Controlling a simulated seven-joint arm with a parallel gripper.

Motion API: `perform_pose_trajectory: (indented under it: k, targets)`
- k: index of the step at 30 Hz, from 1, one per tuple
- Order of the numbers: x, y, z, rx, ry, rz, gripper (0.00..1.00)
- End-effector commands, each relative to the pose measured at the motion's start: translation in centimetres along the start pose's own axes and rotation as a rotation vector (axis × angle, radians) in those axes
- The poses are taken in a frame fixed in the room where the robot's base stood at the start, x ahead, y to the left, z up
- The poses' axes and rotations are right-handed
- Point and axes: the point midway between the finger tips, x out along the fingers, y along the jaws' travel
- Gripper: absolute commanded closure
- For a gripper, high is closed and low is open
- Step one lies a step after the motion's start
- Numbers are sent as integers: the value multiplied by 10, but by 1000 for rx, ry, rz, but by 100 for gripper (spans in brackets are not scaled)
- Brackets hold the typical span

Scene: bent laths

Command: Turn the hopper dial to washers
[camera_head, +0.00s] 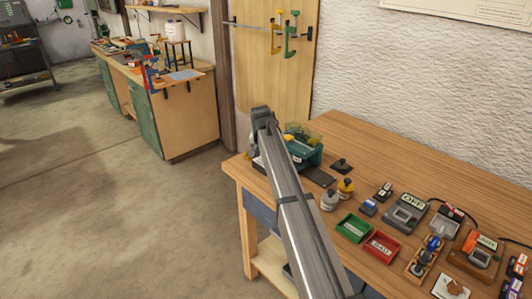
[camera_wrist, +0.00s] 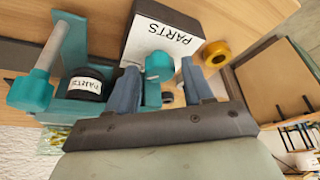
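The teal machine (camera_head: 309,157) with a clear yellowish top stands at the far left of the wooden bench, partly hidden behind my arm. In the wrist view, my gripper (camera_wrist: 159,68) has two blue-grey fingers spread apart. A teal knob (camera_wrist: 159,64) shows between them, with narrow gaps on both sides; I cannot tell its depth. Behind it is a white box face (camera_wrist: 151,27) marked PARTS. A black round piece (camera_wrist: 84,88) with a white label sits in a teal frame to the left. I cannot tell which part is the hopper dial, and no washers marking is readable.
A teal-ended grey lever (camera_wrist: 33,88) rises at the wrist view's left. A yellow ring (camera_wrist: 216,54) lies right of the box. On the bench are a green tray (camera_head: 353,228), a red tray (camera_head: 382,247), two bottles and several devices. Bare wood lies behind them.

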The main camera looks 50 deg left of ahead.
Motion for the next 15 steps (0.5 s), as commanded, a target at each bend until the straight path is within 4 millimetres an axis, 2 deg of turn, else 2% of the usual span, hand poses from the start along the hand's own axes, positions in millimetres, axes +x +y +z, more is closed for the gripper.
perform_pose_trajectory:
  k: [2,10,15]
  targets:
    - [0,0,0,0,0,0,41]
    - [-1,0,0,0,1,0,41]
    - [-15,0,0,0,2,-1,41]
